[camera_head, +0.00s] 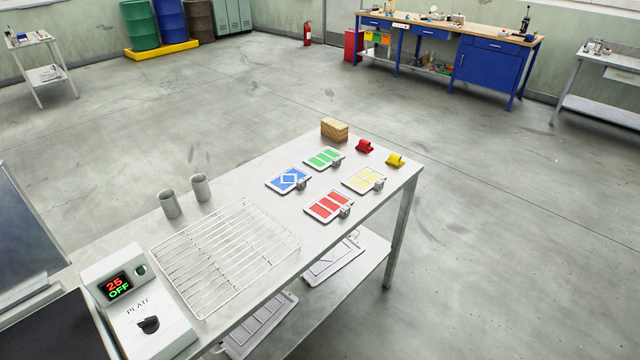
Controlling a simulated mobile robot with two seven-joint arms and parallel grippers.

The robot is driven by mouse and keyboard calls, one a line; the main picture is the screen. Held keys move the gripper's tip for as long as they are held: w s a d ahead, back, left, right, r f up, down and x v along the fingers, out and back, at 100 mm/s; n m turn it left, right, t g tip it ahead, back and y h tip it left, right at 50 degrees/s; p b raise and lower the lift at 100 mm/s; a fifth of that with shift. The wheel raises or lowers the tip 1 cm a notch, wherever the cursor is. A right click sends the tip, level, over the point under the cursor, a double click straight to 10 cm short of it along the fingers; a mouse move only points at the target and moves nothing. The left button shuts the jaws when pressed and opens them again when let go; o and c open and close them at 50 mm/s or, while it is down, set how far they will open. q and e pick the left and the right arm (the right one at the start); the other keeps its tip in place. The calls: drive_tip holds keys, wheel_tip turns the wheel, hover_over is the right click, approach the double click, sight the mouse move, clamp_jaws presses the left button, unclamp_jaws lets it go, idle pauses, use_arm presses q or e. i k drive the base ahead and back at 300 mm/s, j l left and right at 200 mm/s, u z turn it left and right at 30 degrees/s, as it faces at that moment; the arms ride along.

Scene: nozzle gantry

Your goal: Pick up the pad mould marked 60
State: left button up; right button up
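Neither of my grippers is in view.
A wire rack (225,255), two grey cups (169,204) (201,188) and a plate unit (138,308) reading "25 OFF" stand on the left. A wooden block (334,129), a red piece (364,146) and a yellow piece (395,160) sit at the far end. Trays (333,262) lie on the lower shelf.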

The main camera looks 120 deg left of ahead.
sight(333, 203)
drive_tip(key=u, duration=3.95)
